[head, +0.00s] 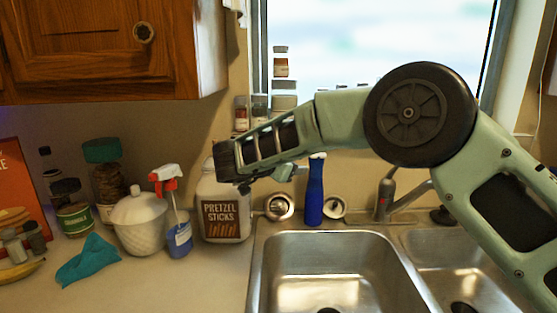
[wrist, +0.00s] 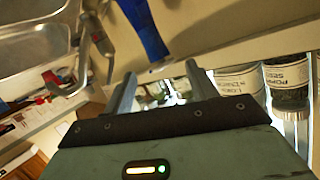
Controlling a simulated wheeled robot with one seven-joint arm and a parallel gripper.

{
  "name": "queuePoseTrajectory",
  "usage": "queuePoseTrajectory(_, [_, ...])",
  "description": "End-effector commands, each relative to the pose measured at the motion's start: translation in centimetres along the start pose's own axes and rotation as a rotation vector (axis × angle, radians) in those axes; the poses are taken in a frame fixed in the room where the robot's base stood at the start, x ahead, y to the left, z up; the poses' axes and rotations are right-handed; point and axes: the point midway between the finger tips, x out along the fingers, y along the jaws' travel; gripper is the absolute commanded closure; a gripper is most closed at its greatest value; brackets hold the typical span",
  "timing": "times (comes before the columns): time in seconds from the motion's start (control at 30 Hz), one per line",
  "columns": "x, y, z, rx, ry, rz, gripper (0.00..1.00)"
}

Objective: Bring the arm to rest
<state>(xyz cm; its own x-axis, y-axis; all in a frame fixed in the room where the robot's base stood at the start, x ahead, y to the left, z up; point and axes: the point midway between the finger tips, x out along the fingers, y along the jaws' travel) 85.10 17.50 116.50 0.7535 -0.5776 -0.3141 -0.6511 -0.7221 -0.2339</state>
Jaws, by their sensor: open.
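My arm reaches in from the right across the head view, raised and bent in front of the window and the sink. My gripper (head: 232,162) is at its left end, in front of the pretzel sticks jar (head: 224,215) and covering part of its top. In the wrist view my gripper (wrist: 160,82) shows two fingers spread apart with nothing held between them. The picture there is tilted, with a blue bottle (wrist: 143,28) beyond the fingers.
A double sink (head: 335,270) lies below the arm. A blue bottle (head: 314,195) and faucet (head: 385,195) stand behind it. A spray bottle (head: 178,235), white lidded pot (head: 140,222) and teal cloth (head: 88,262) are on the left counter. Spice jars (wrist: 287,80) show close by.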

Motion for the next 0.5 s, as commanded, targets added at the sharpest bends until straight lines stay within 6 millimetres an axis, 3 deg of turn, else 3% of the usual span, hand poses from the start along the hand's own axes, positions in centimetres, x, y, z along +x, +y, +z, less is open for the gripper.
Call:
queuePoseTrajectory(0.17, [-2.7, -3.2, -2.0, 0.005, -0.033, -0.278, 0.43])
queuePoseTrajectory(0.3, [-7.5, -5.2, -2.9, -0.044, -0.121, -0.586, 0.43])
queuePoseTrajectory(0.4, [-12.5, -4.8, -2.0, -0.137, -0.238, -0.814, 0.43])
queuePoseTrajectory(0.5, [-17.3, -1.9, -0.1, -0.275, -0.386, -0.989, 0.43])
